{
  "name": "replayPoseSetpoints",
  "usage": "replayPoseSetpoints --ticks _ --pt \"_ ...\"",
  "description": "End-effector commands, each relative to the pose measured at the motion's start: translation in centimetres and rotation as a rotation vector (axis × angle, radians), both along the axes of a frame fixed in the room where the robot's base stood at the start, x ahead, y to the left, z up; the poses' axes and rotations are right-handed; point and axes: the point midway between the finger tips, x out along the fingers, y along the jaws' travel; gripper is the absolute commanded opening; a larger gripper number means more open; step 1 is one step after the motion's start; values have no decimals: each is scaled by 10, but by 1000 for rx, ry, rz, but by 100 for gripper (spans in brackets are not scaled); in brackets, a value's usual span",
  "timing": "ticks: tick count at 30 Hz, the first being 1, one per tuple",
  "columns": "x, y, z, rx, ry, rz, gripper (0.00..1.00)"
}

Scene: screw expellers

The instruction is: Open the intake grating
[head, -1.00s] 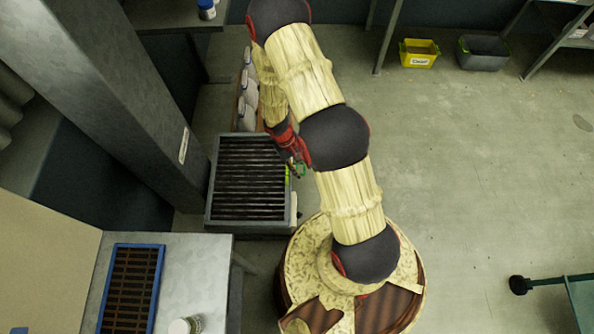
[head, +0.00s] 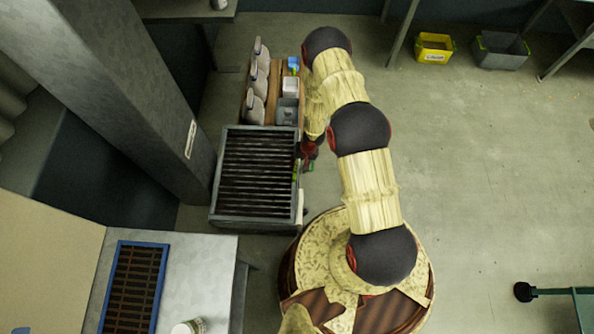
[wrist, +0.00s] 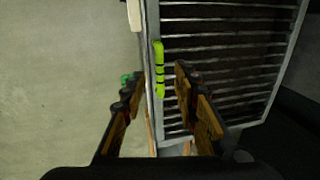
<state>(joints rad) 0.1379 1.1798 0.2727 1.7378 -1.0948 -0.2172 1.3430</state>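The intake grating (head: 256,172) is a panel of dark parallel bars in a grey frame, lying flat on its box in the head view. In the wrist view the grating (wrist: 225,58) fills the upper right. A yellow-green handle (wrist: 158,62) with dark bands stands along its near edge. My gripper (wrist: 160,76) is open, with one finger on each side of the handle's line and a gap to both. I cannot tell whether the handle is at fingertip depth. In the head view my gripper (head: 305,156) is at the grating's right edge, partly hidden by my arm.
Grey-white scoop-like items (head: 258,80) and small bins (head: 288,108) stand behind the grating. A grey column (head: 125,75) rises to its left. A table with a blue-framed tray (head: 163,262) is at front left. Open floor (head: 470,180) lies to the right.

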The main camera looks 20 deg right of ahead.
Motion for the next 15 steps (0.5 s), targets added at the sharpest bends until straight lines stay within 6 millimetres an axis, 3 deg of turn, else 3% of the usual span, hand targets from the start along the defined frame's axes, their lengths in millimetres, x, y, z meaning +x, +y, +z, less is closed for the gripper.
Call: replayPoseSetpoints --ticks 15 --pt "4 12 -68 -2 2 -2 30"
